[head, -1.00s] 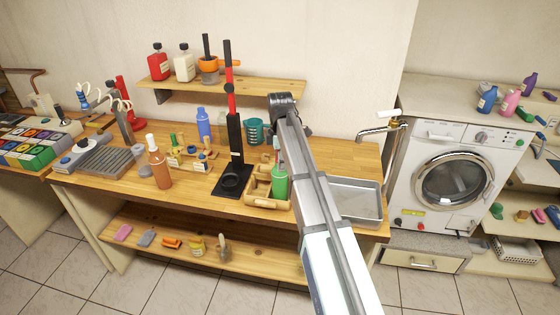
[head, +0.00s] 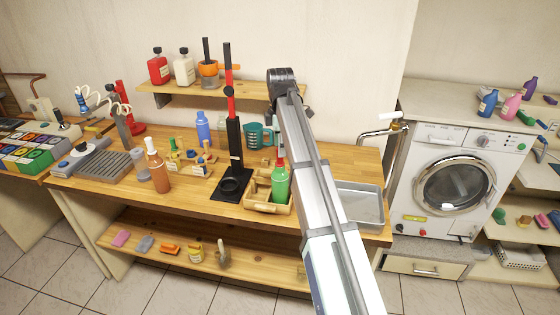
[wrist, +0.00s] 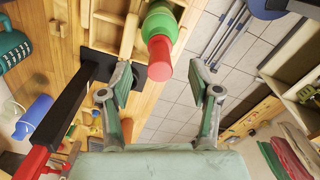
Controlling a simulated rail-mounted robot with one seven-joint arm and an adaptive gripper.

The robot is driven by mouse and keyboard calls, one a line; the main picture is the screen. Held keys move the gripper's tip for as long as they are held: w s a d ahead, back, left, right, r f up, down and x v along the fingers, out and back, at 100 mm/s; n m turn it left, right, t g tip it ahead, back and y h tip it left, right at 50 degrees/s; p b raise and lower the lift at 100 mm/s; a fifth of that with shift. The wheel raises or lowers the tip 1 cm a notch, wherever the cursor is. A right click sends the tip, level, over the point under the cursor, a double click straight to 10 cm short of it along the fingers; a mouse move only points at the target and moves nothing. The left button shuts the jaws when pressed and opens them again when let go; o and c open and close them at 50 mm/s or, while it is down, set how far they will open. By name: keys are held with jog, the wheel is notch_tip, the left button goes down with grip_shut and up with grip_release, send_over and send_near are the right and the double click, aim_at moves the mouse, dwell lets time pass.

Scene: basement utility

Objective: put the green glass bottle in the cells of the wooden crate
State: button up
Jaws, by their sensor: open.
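The green glass bottle (head: 280,184) with a red cap stands in the right part of the wooden crate (head: 267,208) on the workbench, partly beside my arm. In the wrist view the bottle (wrist: 163,22) is at the top, its red cap facing the camera, with the divided crate (wrist: 105,27) to its left. My gripper (wrist: 165,75) is open and empty. The bottle is beyond the fingertips, not between them. The fingers are hidden in the head view. The bottle's base is hidden by the crate wall.
A black stand with a red upright (head: 233,150) rises just left of the crate. A grey tray (head: 358,205) lies to the right, a teal mug (head: 255,136) behind. An orange bottle (head: 157,170) stands left. A shelf (head: 215,94) hangs above.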

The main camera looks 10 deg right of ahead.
jog(key=shift+r+b, duration=0.45)
jog(key=shift+r, duration=1.8)
